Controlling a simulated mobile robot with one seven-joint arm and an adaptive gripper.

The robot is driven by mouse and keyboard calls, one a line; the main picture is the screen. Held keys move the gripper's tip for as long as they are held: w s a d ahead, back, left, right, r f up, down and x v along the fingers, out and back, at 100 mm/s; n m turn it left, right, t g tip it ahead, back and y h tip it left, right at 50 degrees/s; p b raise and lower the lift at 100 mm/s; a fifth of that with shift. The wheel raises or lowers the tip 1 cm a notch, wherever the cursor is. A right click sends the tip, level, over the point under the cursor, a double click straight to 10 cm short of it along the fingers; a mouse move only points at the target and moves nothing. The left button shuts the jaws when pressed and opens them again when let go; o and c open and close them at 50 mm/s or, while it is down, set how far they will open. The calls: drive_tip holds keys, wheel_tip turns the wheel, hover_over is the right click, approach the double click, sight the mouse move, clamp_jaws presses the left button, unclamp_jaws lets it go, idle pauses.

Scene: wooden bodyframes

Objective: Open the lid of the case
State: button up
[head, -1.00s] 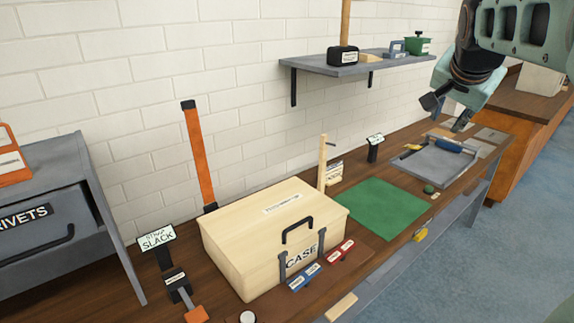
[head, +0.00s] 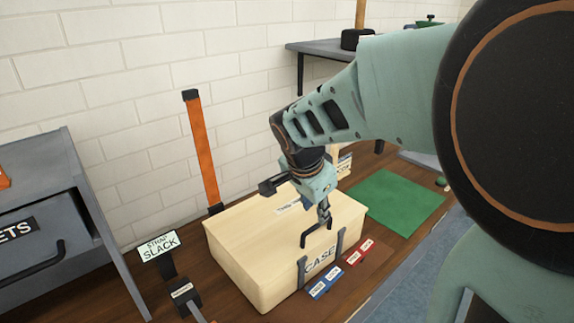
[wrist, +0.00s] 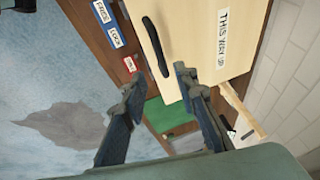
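The case (head: 255,262) is a pale wooden box on the brown workbench, with its lid (head: 258,222) shut. Its front carries a CASE label and two dark upright straps (head: 301,272). A black handle (head: 317,235) stands at the lid's front edge; the handle also shows in the wrist view (wrist: 155,48). The lid (wrist: 190,30) bears a THIS WAY UP label in that view. My gripper (head: 324,214) is over the lid's front edge by the handle. In the wrist view its two fingers (wrist: 158,84) are apart with nothing between them, and the handle lies beyond their tips.
Blue (head: 325,283) and red (head: 360,251) labelled tabs lie before the case. A STRAP SLACK sign (head: 158,247) and an orange strap (head: 202,150) stand left and behind. A grey cabinet (head: 50,210) is at left. A green mat (head: 398,201) lies right; a shelf (head: 325,47) hangs above.

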sight(318, 224)
drive_tip(key=b+x, duration=0.2)
drive_tip(key=x, duration=0.5)
drive_tip(key=shift+w+f, duration=0.1)
drive_tip(key=shift+f, duration=0.05)
clamp_jaws()
